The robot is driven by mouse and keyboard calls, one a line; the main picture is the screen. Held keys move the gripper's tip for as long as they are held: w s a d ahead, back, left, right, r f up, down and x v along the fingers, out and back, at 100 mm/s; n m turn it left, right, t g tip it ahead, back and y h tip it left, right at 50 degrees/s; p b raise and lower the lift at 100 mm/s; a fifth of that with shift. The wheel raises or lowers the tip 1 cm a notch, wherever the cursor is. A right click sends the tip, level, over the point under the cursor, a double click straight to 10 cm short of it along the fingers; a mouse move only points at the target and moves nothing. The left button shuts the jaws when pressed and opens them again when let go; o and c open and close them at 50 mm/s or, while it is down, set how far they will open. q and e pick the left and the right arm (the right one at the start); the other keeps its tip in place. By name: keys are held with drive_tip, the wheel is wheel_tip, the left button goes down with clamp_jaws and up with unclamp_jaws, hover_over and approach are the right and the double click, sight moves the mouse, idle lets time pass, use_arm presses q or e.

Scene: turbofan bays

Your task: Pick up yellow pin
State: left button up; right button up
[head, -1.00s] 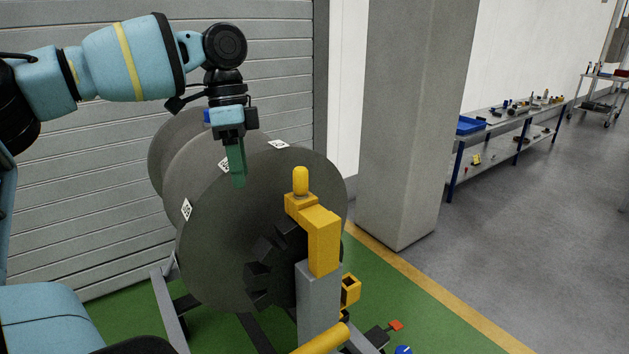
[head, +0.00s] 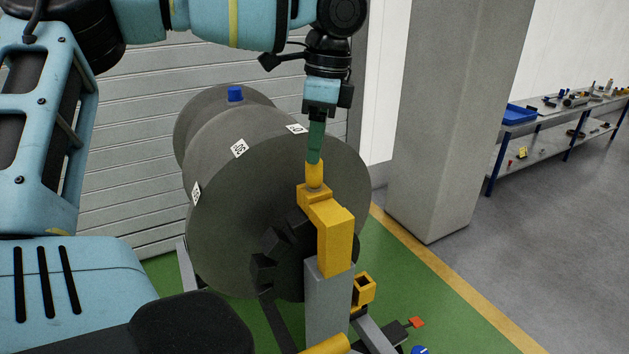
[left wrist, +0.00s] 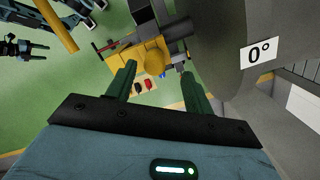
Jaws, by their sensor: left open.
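The yellow pin (head: 315,174) stands upright on top of a yellow block-shaped bracket (head: 335,235), in front of the large grey disc. Its rounded top also shows in the left wrist view (left wrist: 153,62), between and beyond the fingertips. My left gripper (head: 315,159) points straight down with its green fingers right above the pin, their tips at the pin's top in the head view. In the left wrist view the two fingers (left wrist: 158,74) are spread apart with nothing held between them. Whether they touch the pin cannot be told. My right gripper is not seen in the head view.
The grey engine discs (head: 245,210) stand close behind the pin and gripper. A grey post (head: 325,305) carries the bracket. A concrete pillar (head: 440,130) stands to the right. A shelf table with a blue tray (head: 519,114) is farther back. A dark pronged shape (left wrist: 22,47) shows at left in the wrist view.

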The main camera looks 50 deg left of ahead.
sight(314, 167)
use_arm(q)
drive_tip(key=shift+s+d+f+p, duration=0.1)
drive_tip(key=shift+s+f+p, duration=0.1)
drive_tip(key=shift+f, duration=1.1)
drive_tip(key=shift+s+f+p, duration=0.1)
drive_tip(key=shift+s+f, duration=0.1)
drive_tip(key=shift+f, duration=1.05)
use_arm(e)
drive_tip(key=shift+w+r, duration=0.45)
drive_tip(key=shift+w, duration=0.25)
use_arm(q)
drive_tip(key=shift+c, duration=0.2)
clamp_jaws()
wheel_tip(314, 167, up, 10)
drive_tip(key=shift+f, duration=0.1)
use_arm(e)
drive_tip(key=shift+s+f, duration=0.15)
use_arm(q)
drive_tip(key=shift+r, duration=0.2)
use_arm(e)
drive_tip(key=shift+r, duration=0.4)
use_arm(q)
drive_tip(key=shift+f, duration=0.1)
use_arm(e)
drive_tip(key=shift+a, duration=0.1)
